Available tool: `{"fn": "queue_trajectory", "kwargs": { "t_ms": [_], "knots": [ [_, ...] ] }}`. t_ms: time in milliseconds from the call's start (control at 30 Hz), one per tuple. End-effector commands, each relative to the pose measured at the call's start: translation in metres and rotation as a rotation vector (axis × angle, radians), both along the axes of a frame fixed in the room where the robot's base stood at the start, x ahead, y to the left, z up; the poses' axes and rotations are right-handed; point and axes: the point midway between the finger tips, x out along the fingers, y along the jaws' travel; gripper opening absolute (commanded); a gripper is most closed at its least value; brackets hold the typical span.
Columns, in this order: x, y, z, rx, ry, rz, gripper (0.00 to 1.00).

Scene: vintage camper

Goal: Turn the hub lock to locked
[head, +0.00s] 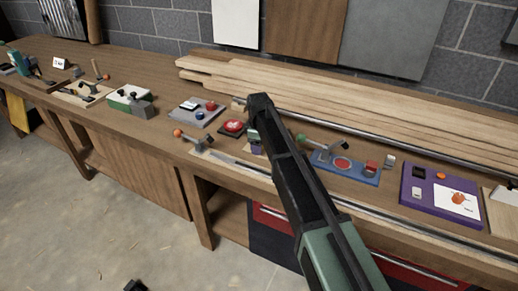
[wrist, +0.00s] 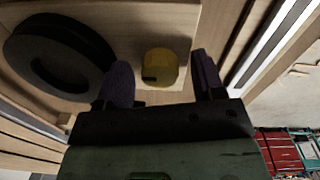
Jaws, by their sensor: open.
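My gripper (wrist: 158,85) is open, with its two dark purple fingertips apart. A small yellow knob (wrist: 160,65) with a dark slot or mark shows between the fingertips in the wrist view; contact with it cannot be made out. It stands on a pale wooden board (wrist: 150,15), beside a thick black ring (wrist: 60,58). Which part is the hub lock, and its setting, I cannot tell for sure. In the head view my gripper (head: 256,146) is low over the bench, and my arm hides most of what is under it.
The workbench (head: 160,125) is crowded. Left of my gripper are a grey panel (head: 188,115) and a red button (head: 232,127). To the right are a blue panel (head: 350,176) and a purple panel (head: 410,195). Long planks (head: 350,105) lie behind. A metal rail runs along the front edge.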

Motion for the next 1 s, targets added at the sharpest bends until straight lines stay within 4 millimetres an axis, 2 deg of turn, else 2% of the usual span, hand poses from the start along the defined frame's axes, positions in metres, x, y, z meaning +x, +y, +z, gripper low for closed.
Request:
{"fn": "queue_trajectory", "kwargs": {
  "t_ms": [67, 300, 400, 733, 1000],
  "knots": [
    [0.0000, -0.0001, 0.0012, 0.000, 0.000, 0.000, 0.62],
    [-0.0001, 0.0000, 0.0012, 0.000, 0.000, 0.000, 0.26],
    [-0.0001, 0.0000, 0.0012, 0.000, 0.000, 0.000, 0.13],
    [-0.0001, 0.0000, 0.0011, 0.000, 0.000, -0.044, 0.13],
    [-0.0003, 0.0003, 0.0011, 0.000, 0.000, -0.201, 0.13]
  ]
}}
